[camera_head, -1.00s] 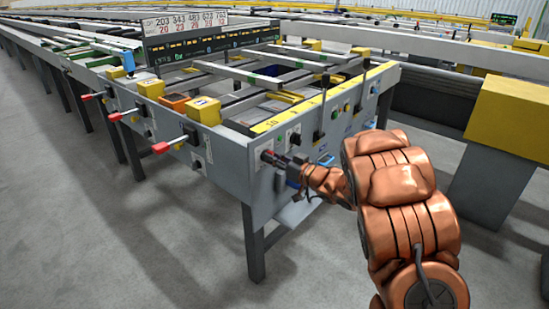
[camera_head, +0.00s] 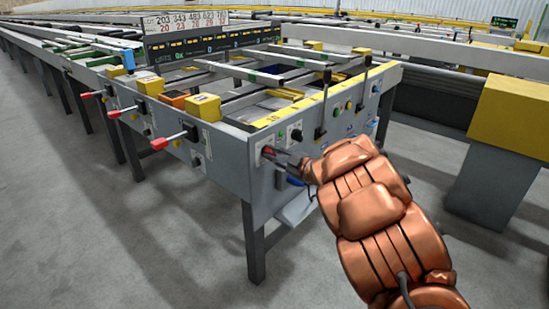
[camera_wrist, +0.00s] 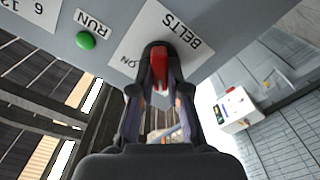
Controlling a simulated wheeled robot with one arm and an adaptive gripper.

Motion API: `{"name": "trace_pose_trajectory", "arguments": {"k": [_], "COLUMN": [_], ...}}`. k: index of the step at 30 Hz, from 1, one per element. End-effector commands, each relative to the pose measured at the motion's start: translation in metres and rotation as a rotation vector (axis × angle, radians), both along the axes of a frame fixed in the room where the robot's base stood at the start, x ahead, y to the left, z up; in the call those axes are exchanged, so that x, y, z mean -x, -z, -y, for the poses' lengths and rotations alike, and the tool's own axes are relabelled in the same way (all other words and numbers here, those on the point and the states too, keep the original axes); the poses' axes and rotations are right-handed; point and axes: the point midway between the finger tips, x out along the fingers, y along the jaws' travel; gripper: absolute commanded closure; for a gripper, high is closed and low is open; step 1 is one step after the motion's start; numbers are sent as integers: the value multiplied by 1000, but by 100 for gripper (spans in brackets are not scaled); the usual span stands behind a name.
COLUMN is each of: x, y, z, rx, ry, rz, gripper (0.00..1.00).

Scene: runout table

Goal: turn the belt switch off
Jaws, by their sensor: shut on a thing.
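The belt switch is a red handle (camera_wrist: 160,66) under a white BELTS label (camera_wrist: 166,32) on the grey panel. In the wrist view the word ON shows to its left; any other mark is hidden behind my fingers. My gripper (camera_wrist: 160,92) is shut on the red handle, with one dark finger on each side. The handle points roughly straight along the gripper in that view. In the head view a bit of the red switch (camera_head: 267,150) shows at the table's near corner, with my gripper (camera_head: 277,155) reaching it from the right.
A green RUN button (camera_wrist: 86,40) sits beside the label. Black levers (camera_head: 323,100) stand farther right on the same panel. Red-tipped levers (camera_head: 160,144) stick out along the table's left side. A yellow-topped machine (camera_head: 512,108) stands at the right. Grey floor is open at the left front.

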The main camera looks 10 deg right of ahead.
Motion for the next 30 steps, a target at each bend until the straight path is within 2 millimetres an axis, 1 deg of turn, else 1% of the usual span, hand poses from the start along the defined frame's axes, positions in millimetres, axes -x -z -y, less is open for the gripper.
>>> {"name": "trace_pose_trajectory", "arguments": {"k": [9, 23, 24, 30], "x": [0, 0, 0, 0], "y": [-1, -1, -1, -1], "z": [1, 1, 1, 0], "rx": [73, 82, 82, 82], "ry": [2, 2, 2, 2], "rz": [57, 64, 64, 63], "gripper": [100, 100, 82, 62]}}
